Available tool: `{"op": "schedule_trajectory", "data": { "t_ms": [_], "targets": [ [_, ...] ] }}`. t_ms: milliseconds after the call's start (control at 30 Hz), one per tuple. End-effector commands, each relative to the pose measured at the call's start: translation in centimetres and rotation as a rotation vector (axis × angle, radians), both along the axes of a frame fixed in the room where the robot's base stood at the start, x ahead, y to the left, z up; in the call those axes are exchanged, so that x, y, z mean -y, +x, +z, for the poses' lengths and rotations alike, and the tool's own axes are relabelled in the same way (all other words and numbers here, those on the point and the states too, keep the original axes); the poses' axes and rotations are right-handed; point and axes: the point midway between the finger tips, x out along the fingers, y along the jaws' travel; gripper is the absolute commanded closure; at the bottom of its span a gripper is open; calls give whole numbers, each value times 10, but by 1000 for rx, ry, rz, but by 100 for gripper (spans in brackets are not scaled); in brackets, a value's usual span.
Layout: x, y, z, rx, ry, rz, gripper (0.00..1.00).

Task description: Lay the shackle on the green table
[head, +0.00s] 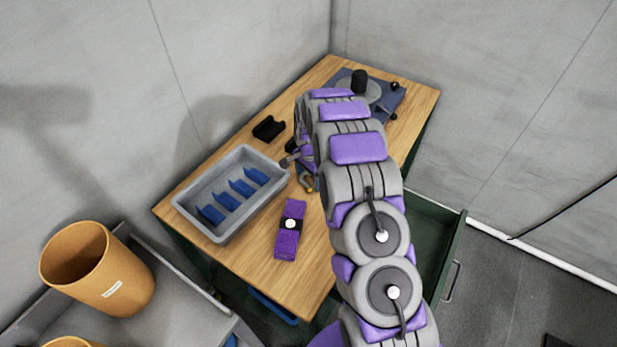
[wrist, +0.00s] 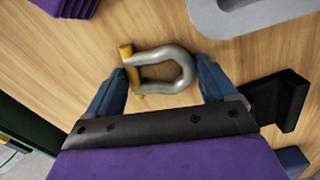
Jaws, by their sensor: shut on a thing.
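The shackle (wrist: 182,58) is a grey U-shaped bow with a yellow pin across its open end. My gripper (wrist: 161,70) is shut on it, with one blue finger at the pin side and the other at the bow's round end. In the head view the shackle (head: 307,183) shows small below my gripper (head: 303,168), partly hidden by it. It is over the wooden top of the table (head: 262,268), whose sides are dark green. I cannot tell whether the shackle touches the wood.
A grey tray (head: 217,239) with blue dividers stands left of my gripper. A purple strap (head: 288,240) lies in front, and a black holder (head: 268,128) behind. A blue-grey plate device (head: 390,100) is at the far end. An orange bin (head: 95,270) stands at lower left. A green drawer (head: 450,255) is open at right.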

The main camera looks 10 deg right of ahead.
Motion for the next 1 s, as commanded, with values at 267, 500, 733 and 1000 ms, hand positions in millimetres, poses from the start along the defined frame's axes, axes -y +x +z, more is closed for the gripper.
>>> {"op": "schedule_trajectory", "data": {
  "t_ms": [267, 500, 733, 1000],
  "targets": [
    [-2, 0, 0, 1, -3, 0, 5],
    [-2, 0, 0, 1, -3, 0, 0],
    [-1, 1, 8, 3, -2, 0, 0],
    [-2, 1, 51, 6, -2, 0, 0]
  ]
}}
